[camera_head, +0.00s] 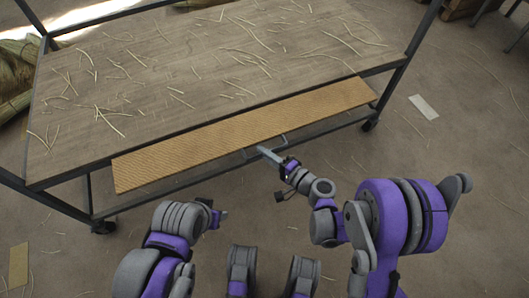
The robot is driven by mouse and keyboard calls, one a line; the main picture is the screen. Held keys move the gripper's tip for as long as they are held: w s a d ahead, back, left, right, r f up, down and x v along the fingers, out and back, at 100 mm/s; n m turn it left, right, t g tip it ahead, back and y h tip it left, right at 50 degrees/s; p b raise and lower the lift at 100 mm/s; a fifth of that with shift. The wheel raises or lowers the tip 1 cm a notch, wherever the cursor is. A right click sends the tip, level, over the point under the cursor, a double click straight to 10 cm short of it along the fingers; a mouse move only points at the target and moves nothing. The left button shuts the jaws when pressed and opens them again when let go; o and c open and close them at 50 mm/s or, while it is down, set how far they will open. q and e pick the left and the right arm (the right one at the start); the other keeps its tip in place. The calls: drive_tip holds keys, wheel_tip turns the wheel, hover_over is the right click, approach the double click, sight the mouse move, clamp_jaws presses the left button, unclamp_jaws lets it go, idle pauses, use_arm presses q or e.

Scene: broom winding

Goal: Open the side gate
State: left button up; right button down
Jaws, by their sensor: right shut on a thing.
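The side gate (220,136) is a long tan ribbed panel along the near edge of the wheeled cart's wooden top (200,75). A dark gap shows between it and the top at the right end. How far it is tilted I cannot tell. A thin metal handle (250,154) sits at the middle of its lower edge. My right gripper (263,150) is shut on the handle, reaching in from the lower right. My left gripper (222,215) is below the gate's left half, apart from it; its jaws are too small to read.
Straw pieces are scattered over the cart top and floor. The cart has dark metal posts, a lower rail and casters (369,125). Straw bundles (14,80) lie at the far left. A pale strip (424,107) lies on the right floor. The floor before the cart is mostly clear.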

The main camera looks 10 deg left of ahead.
idle(0.7)
wheel_tip(320, 180, up, 4)
drive_tip(key=p, duration=0.3)
drive_tip(key=shift+w+a+f+g+h, duration=0.15)
drive_tip(key=shift+f+g+h, duration=0.05)
drive_tip(key=shift+g+h, duration=0.2)
drive_tip(key=c, duration=0.9)
unclamp_jaws()
drive_tip(key=shift+f, duration=0.1)
drive_tip(key=p+v, duration=0.1)
drive_tip(key=v, duration=0.9)
drive_tip(key=shift+s+d+p, duration=0.25)
drive_tip(key=shift+d+p, duration=0.1)
drive_tip(key=shift+p, duration=0.05)
